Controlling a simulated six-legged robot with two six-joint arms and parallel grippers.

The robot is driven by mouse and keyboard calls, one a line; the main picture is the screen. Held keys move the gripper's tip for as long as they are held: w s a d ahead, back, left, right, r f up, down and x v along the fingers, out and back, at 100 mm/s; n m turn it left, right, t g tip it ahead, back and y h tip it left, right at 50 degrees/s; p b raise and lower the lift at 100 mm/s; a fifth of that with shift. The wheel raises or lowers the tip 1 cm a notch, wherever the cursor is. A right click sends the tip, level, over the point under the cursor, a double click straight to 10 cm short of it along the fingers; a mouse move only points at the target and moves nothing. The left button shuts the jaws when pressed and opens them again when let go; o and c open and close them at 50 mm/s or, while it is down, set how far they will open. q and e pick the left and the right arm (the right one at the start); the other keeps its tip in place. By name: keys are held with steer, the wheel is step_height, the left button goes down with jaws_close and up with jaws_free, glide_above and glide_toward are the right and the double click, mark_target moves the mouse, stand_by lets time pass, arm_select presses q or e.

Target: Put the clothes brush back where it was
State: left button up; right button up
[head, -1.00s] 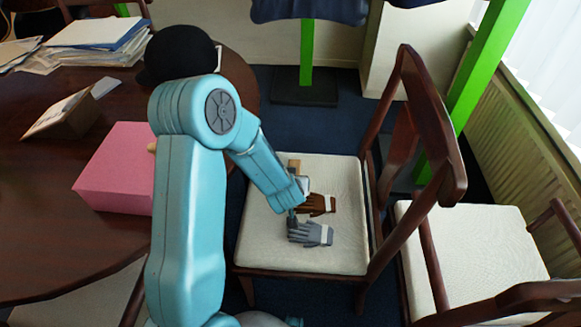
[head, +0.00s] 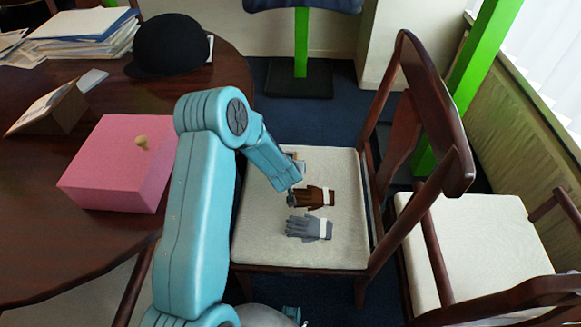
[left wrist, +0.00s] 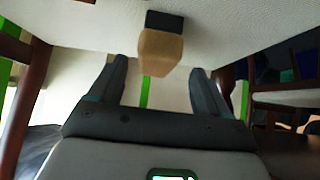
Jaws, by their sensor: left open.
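The clothes brush appears to be the tan block with a dark end (left wrist: 160,48) in the left wrist view. It lies against the pale seat, its near end in the gap between the fingertips. In the head view only a small brown part (head: 291,155) shows behind my arm, near the seat's far left. My left gripper (head: 291,198) is low over the chair seat (head: 262,235), at the left end of the brown glove (head: 318,196). In the left wrist view its two fingers (left wrist: 158,68) are apart and do not touch the block. My right gripper is not in view.
A grey glove (head: 310,227) lies nearer on the seat. The chair's wooden back (head: 404,135) rises on the right. A pink box (head: 115,170) and a black hat (head: 170,45) stand on the dark table (head: 215,95) at left. A second chair (head: 460,235) stands right.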

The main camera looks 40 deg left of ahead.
arm_select(q)
steer(key=b+x, duration=0.1)
steer(key=x, duration=0.4)
steer(key=shift+w+d+r, duration=0.1)
steer(key=shift+w, duration=0.1)
steer(key=shift+c, duration=0.3)
steer(key=c, duration=1)
steer(key=shift+c, duration=0.2)
